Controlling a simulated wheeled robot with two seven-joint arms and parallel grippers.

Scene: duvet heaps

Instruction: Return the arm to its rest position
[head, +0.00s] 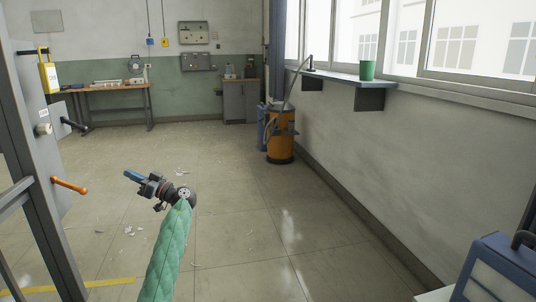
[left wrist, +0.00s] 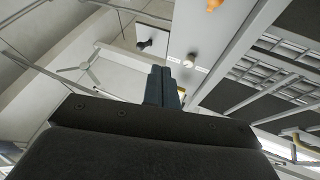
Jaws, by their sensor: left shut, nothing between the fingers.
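My left arm, in a green quilted sleeve (head: 166,255), rises from the bottom of the head view. My left gripper (head: 130,174) is at its end, held out over open floor and pointing to the upper left. Its blue fingers are closed together with nothing between them. In the left wrist view the closed fingers (left wrist: 161,87) stand up past the dark gripper body, with the ceiling and a grey panel behind. My right gripper is in neither view.
A grey panel (head: 45,130) with an orange handle (head: 69,186) stands at left, near the gripper. A workbench (head: 110,86), a cabinet (head: 240,102) and an orange vacuum (head: 280,135) are farther back. A wall shelf (head: 340,77) holds a green cup (head: 367,70). The middle floor has only small scraps.

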